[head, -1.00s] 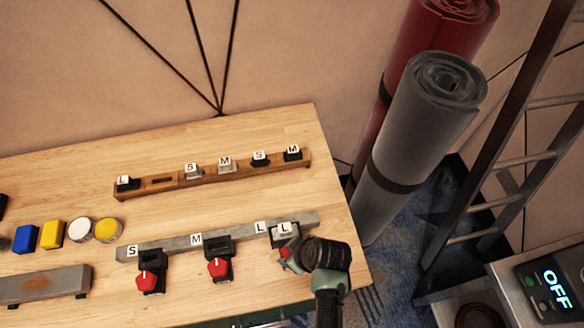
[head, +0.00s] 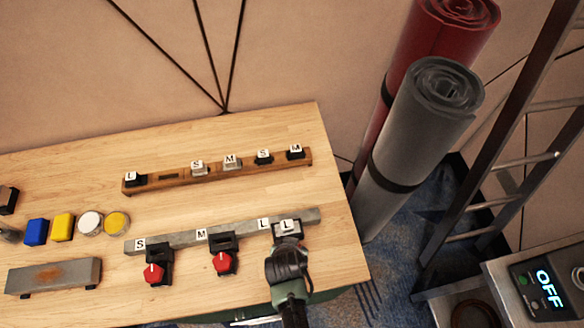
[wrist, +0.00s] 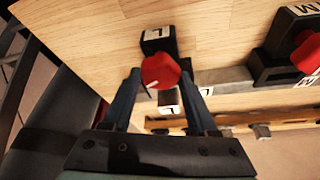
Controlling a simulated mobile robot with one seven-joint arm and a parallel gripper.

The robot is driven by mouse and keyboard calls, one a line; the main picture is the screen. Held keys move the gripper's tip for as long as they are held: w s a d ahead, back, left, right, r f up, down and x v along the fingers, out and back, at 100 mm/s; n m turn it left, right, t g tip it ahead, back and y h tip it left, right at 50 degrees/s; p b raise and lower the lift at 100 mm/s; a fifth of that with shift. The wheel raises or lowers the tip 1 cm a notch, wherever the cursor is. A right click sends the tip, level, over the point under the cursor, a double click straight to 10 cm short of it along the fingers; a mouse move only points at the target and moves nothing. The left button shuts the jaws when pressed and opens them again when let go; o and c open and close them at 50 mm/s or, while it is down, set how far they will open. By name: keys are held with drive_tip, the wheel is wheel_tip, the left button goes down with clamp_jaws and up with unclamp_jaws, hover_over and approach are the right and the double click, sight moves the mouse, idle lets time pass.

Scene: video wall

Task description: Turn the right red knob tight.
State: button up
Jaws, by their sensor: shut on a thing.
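The right red knob (wrist: 160,70) sits on a black block marked L (wrist: 157,38) in the wrist view. My gripper (wrist: 162,82) has one finger on each side of this knob and is shut on it. In the head view my gripper (head: 288,248) stands in front of the right block (head: 287,228) and hides its knob. The middle red knob (head: 222,262) and the left red knob (head: 154,273) sit on their own black blocks, marked by M and S labels on the grey rail (head: 183,241).
A wooden rail (head: 217,170) with several lettered blocks lies behind. Yellow, white and blue pieces and a grey bar (head: 52,276) lie at the left. Rolled mats (head: 425,125) and a ladder (head: 505,150) stand right of the table. A panel (head: 545,290) reads OFF.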

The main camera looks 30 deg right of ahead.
drive_tip(key=m+g+h+b, duration=0.1)
drive_tip(key=m, duration=0.3)
drive_tip(key=shift+w+a, duration=0.1)
drive_tip(key=shift+w, duration=0.05)
drive_tip(key=shift+m+g+h+b, duration=0.3)
drive_tip(key=shift+m+g+b, duration=0.4)
drive_tip(key=shift+m, duration=1)
drive_tip(key=o, duration=1.4)
drive_tip(key=b+v, duration=0.1)
drive_tip(key=v, duration=1.2)
drive_tip(key=shift+a, duration=0.1)
